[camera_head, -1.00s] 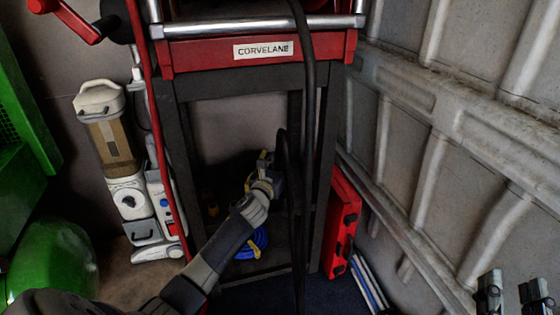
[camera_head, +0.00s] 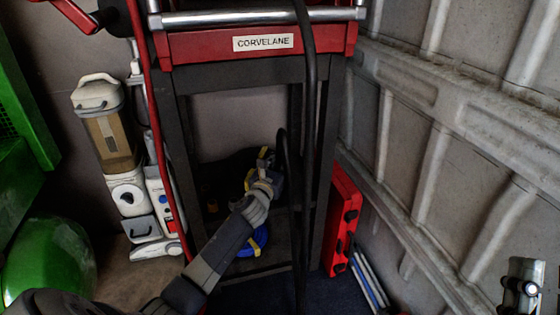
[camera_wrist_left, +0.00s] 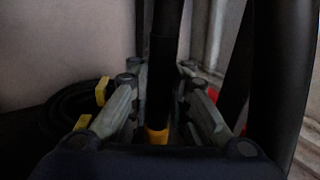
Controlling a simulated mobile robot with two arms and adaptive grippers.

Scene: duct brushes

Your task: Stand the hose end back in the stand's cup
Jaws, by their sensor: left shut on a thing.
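My left gripper (camera_head: 268,178) reaches into the open lower part of the dark stand (camera_head: 172,130), under the red top labelled CORVELANE. In the left wrist view the gripper (camera_wrist_left: 158,110) is shut around an upright black tube, the hose end (camera_wrist_left: 163,60), with a yellow band (camera_wrist_left: 156,136) low between the fingers. In the head view the fingers hide most of the hose end. The black hose (camera_head: 283,150) loops beside the gripper. I cannot make out the stand's cup in either view. My right gripper (camera_head: 522,285) is at the lower right corner, away from the stand; its opening is unclear.
A blue coil (camera_head: 258,240) lies low inside the stand, behind my forearm. A red case (camera_head: 342,222) stands against the stand's right side. A white and brown vacuum cleaner (camera_head: 110,140) and green equipment (camera_head: 50,262) are at left. The ribbed wall (camera_head: 440,130) bounds the right.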

